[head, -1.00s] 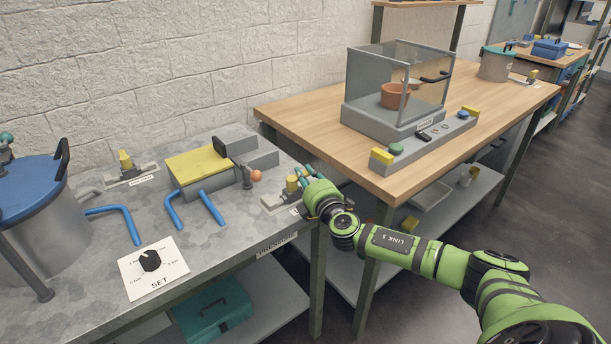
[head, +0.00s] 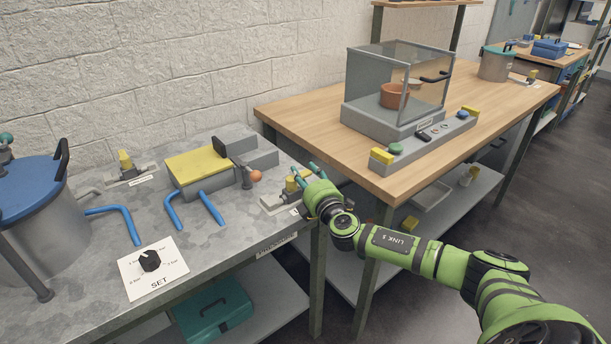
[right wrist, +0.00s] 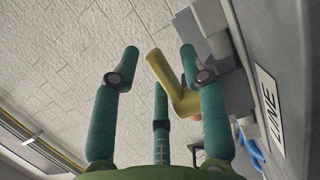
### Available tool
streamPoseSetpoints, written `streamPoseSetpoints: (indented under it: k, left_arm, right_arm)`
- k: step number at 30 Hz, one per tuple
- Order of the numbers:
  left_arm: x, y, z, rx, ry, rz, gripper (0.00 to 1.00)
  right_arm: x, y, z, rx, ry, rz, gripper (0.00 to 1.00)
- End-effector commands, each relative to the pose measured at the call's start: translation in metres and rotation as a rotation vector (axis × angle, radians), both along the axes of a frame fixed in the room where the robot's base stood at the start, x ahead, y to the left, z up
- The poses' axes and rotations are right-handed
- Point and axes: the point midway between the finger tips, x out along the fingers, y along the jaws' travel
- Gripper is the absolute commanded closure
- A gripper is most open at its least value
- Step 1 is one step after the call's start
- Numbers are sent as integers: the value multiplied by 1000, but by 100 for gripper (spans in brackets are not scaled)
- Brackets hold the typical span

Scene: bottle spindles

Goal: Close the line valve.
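The line valve has a yellow handle (head: 290,184) on a grey base (head: 272,203) at the right end of the metal bench. In the right wrist view the bent yellow handle (right wrist: 176,84) stands between my teal fingers, closest to the right-hand one, and a plate reads LINE (right wrist: 269,108). My right gripper (head: 303,172) is at the valve with its fingers spread apart around the handle. Whether a finger touches the handle I cannot tell. Part of the valve is hidden by the green hand. My left gripper is out of view.
A grey block with a yellow top (head: 198,165) and an orange ball-ended lever (head: 256,176) stand left of the valve. Another yellow-handled valve (head: 125,161), a blue-lidded pot (head: 25,187) and a SET dial (head: 150,261) are farther left. The wooden table (head: 330,140) is close behind.

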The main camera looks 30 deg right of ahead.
Motion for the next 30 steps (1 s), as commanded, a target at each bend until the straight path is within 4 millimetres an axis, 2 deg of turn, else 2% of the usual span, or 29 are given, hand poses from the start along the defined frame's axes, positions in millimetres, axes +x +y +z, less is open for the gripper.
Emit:
streamPoseSetpoints:
  k: [7, 11, 24, 30]
  left_arm:
    - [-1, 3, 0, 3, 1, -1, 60]
    - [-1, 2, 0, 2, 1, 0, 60]
    - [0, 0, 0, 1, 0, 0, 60]
    - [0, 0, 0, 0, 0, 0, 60]
  right_arm:
    - [-1, 0, 0, -1, 0, 1, 56]
    - [-11, 2, -1, -1, 2, 2, 56]
    - [-90, 17, -2, -1, 4, 2, 56]
    - [-112, 21, -1, -1, 2, 1, 56]
